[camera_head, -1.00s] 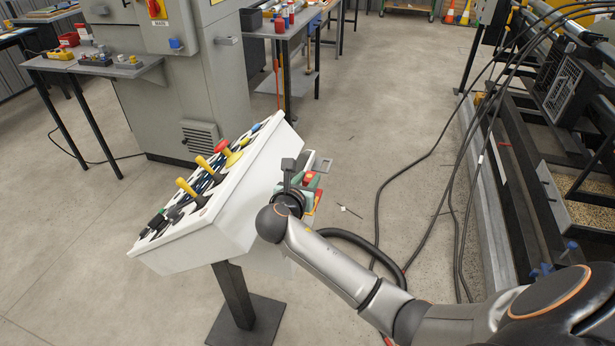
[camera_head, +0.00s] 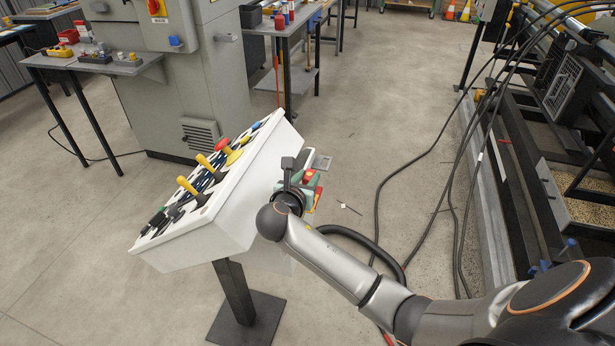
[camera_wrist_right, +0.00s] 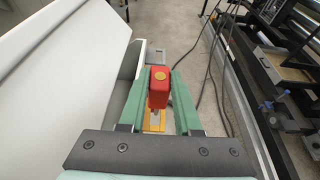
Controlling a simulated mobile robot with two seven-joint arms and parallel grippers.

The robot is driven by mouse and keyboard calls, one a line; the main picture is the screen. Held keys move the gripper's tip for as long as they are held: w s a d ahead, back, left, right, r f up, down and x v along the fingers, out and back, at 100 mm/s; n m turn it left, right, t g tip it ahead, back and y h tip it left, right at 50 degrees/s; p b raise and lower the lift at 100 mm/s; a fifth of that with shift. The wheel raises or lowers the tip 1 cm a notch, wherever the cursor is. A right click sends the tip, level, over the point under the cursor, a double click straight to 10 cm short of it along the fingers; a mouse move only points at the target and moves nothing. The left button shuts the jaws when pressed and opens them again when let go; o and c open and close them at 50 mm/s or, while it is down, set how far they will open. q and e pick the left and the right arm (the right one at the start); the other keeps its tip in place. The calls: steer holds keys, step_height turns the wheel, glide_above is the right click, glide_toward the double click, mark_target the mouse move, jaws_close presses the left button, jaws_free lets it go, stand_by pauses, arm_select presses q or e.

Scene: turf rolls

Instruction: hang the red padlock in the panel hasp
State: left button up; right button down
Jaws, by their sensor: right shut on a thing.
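The red padlock (camera_wrist_right: 158,88) is between the green fingers of my right gripper (camera_wrist_right: 160,78) in the right wrist view, and the gripper is shut on it. In the head view, my right gripper (camera_head: 308,180) is beside the right-hand side of the white control panel (camera_head: 225,218). The padlock shows there only as small red patches, and its shackle cannot be made out. A small grey metal bracket (camera_head: 322,162) sticks out from the panel's side just beyond the gripper; I cannot tell whether it is the hasp. My left gripper is out of view.
The panel's sloping face carries yellow levers (camera_head: 188,186) and a red button (camera_head: 222,145). A grey cabinet (camera_head: 180,85) and a workbench (camera_head: 290,30) stand behind. Black cables (camera_head: 440,190) hang down to the floor at right.

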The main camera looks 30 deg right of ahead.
steer(key=shift+f+b, duration=1)
steer(key=shift+f, duration=1.55)
steer(key=c, duration=0.5)
jaws_free()
steer(key=v, duration=1.2)
steer(key=shift+s+a+r+p, duration=0.1)
steer(key=shift+s+r+p, duration=0.05)
steer(key=shift+s+p, duration=0.15)
